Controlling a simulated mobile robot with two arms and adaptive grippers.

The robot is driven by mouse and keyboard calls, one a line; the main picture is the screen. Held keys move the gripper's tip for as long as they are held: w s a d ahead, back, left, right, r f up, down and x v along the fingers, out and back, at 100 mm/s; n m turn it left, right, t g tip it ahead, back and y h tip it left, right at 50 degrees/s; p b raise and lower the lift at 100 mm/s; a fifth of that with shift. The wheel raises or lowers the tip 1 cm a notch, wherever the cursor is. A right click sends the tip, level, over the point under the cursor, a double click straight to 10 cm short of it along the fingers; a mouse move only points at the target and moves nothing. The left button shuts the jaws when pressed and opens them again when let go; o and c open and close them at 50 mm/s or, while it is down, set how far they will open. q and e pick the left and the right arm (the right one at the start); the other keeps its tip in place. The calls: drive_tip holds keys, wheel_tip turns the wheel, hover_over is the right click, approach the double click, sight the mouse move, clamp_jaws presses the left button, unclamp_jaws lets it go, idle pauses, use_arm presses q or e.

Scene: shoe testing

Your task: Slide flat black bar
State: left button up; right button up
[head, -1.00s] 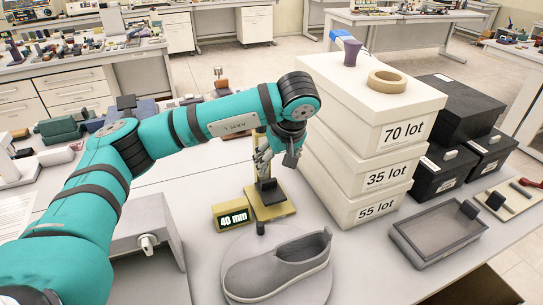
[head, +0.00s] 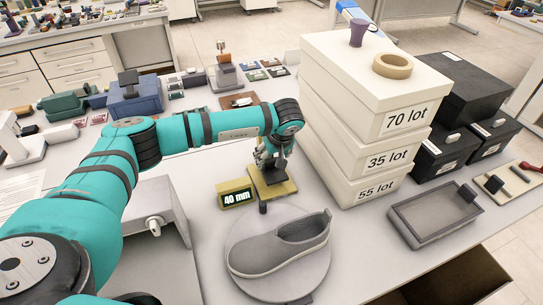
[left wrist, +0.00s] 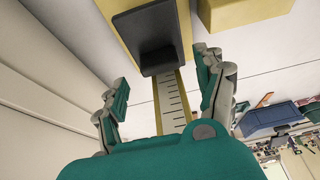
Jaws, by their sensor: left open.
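A yellow gauge stand (head: 287,187) stands behind the grey shoe, with a black bar (head: 273,175) low on it. In the left wrist view the flat black bar (left wrist: 152,42) crosses a yellow upright with a marked scale (left wrist: 172,105). My left gripper (head: 268,153) is at the stand's upright, above the bar in the head view. In the left wrist view its open fingers (left wrist: 163,75) lie on either side of the scale, with the bar beyond them; I see no grip on it. My right gripper is not in view.
A yellow display (head: 235,198) reading "40 mm" sits left of the stand. The grey shoe (head: 280,245) rests on a round plate (head: 238,280) in front. Stacked white boxes (head: 350,120) rise close on the right. A grey tray (head: 405,228) lies farther right.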

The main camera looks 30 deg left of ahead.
sight(271, 160)
use_arm(q)
drive_tip(key=shift+x, duration=1.2)
drive_tip(key=shift+w+a+f+p, duration=0.1)
drive_tip(key=shift+a+f+p, duration=0.05)
drive_tip(key=shift+f+p, duration=0.2)
drive_tip(key=shift+f, duration=0.2)
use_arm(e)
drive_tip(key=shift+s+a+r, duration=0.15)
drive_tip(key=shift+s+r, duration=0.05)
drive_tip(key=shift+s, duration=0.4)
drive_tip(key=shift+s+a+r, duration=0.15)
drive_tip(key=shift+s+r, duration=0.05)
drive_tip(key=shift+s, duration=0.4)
